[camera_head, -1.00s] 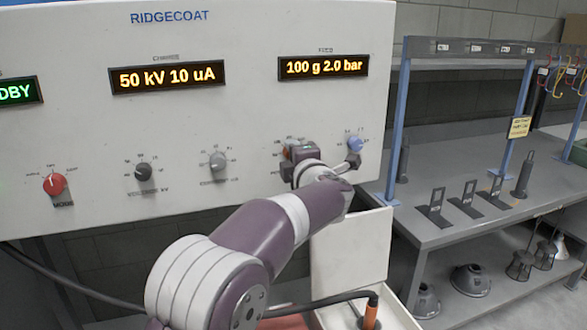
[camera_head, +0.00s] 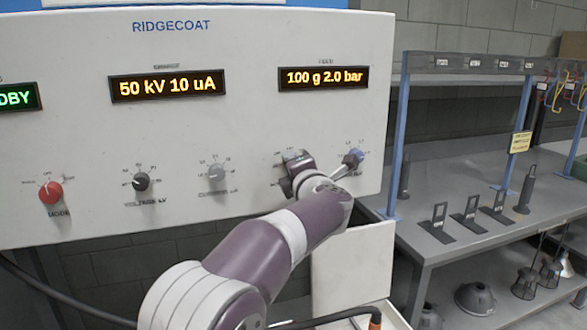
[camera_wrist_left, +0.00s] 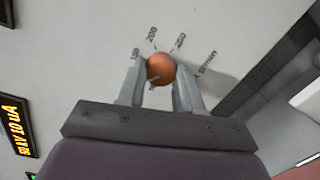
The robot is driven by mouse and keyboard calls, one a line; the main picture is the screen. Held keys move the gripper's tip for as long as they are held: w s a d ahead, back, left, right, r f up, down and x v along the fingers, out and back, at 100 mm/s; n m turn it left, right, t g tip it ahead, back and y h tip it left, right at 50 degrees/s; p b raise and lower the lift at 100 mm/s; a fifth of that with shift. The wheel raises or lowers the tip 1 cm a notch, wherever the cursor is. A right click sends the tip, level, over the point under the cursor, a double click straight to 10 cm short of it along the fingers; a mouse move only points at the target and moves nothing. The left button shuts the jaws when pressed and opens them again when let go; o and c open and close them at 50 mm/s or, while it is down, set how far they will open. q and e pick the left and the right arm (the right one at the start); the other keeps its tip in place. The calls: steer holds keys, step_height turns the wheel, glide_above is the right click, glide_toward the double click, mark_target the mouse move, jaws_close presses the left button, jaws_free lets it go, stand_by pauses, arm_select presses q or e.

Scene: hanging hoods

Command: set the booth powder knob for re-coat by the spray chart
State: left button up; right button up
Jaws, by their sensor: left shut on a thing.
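The powder knob (camera_wrist_left: 161,68) is a round copper-orange knob on the pale booth panel (camera_head: 230,115). Printed numbers including 200 and 250 ring it in the left wrist view. My left gripper (camera_wrist_left: 160,85) is shut on it, one finger on each side. In the head view my left gripper (camera_head: 292,168) covers the knob at the panel's lower right. The feed display (camera_head: 323,78) reads 100 g 2.0 bar. The knob's pointer setting is hard to tell. No sheet readable as the spray chart shows. My right gripper is not in view.
Grey (camera_head: 217,173), black (camera_head: 141,181) and red (camera_head: 49,191) knobs are left. The charge display (camera_head: 167,84) reads 50 kV 10 uA. A rack with a small yellow card (camera_head: 520,142) stands right.

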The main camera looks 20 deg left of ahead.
arm_select(q)
steer(key=o, duration=0.7)
steer(key=shift+f, duration=0.35)
steer(key=o, duration=0.3)
steer(key=shift+d+r, duration=0.1)
steer(key=shift+r, duration=0.1)
steer(key=b+v, duration=0.2)
steer(key=v, duration=1)
steer(key=shift+s+d, duration=0.1)
steer(key=shift+s, duration=0.25)
